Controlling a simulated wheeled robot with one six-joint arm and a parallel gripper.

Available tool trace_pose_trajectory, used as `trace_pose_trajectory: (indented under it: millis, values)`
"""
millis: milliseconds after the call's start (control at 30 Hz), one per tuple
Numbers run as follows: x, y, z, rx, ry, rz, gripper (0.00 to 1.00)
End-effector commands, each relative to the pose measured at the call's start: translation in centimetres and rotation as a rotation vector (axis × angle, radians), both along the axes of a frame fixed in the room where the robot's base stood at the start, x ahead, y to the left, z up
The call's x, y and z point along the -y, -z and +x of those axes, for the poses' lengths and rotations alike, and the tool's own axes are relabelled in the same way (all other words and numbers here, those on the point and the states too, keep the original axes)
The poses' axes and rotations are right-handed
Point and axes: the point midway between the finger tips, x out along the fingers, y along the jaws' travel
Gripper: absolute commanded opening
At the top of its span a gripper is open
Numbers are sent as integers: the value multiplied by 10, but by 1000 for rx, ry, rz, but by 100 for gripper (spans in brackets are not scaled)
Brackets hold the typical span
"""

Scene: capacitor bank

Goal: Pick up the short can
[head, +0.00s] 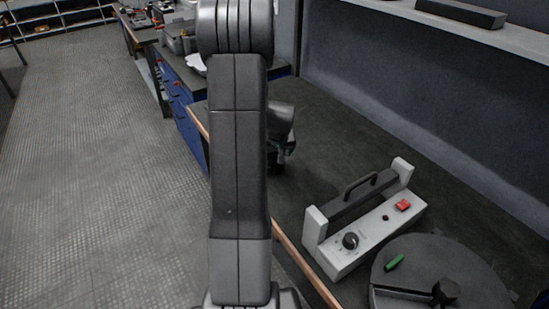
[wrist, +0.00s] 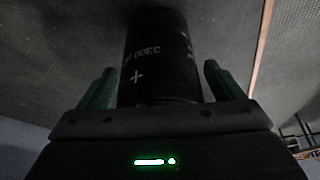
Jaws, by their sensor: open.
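A black cylindrical can (wrist: 155,45) with pale print reading "3300" and a plus sign stands out in the wrist view. It lies between the two green fingers of my gripper (wrist: 159,78). The fingers are apart, with a narrow gap showing on each side of the can. The can's far end is dark and its full length cannot be told. In the head view my gripper (head: 287,150) is mostly hidden behind my arm, low over the dark bench top, and I cannot make out the can there.
A grey device with a black handle, knob and red switch (head: 403,205) stands on the bench at the right. A round dark grey disc (head: 420,255) with a green piece is nearest. A shelf (head: 500,35) runs along the back. Bench top between device and back wall is clear.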

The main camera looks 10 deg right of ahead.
Motion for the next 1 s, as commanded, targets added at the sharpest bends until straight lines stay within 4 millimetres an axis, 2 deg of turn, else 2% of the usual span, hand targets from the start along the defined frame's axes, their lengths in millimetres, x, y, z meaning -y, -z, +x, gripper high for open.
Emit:
trace_pose_trajectory:
  millis: [67, 400, 633, 733, 1000]
  values:
    - [0, 0, 0, 0, 0, 0, 88]
    - [0, 0, 0, -1, 0, 0, 23]
    - [0, -2, 0, 2, 0, -1, 22]
    - [0, -9, 1, 3, 0, 0, 22]
    - [0, -60, 1, 7, 1, -2, 22]
